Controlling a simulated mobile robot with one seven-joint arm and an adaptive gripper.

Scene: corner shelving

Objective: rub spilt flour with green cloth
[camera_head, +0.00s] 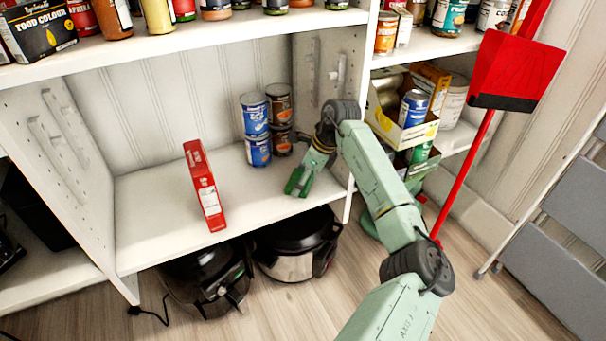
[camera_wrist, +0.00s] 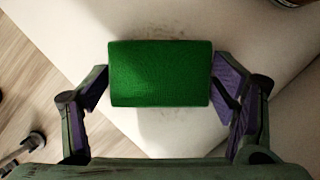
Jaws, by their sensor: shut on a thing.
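The green cloth (camera_wrist: 160,75) looks like a thick rectangular pad in the wrist view. My gripper (camera_wrist: 160,88) is shut on it, with one finger at its left side and one at its right. In the head view my gripper (camera_head: 305,172) reaches down over the right part of the white shelf (camera_head: 150,225), with the green cloth (camera_head: 293,183) at its tip. The cloth is at or close above the shelf; contact cannot be told. A faint greyish smudge (camera_wrist: 145,22) shows on the shelf above the cloth in the wrist view; I cannot tell whether it is flour.
Stacked cans (camera_head: 257,130) stand at the back, left of my gripper. A red box (camera_head: 204,187) stands upright farther left. The shelf's right side wall (camera_head: 335,65) is close to my arm. A red dustpan (camera_head: 517,68) is at right.

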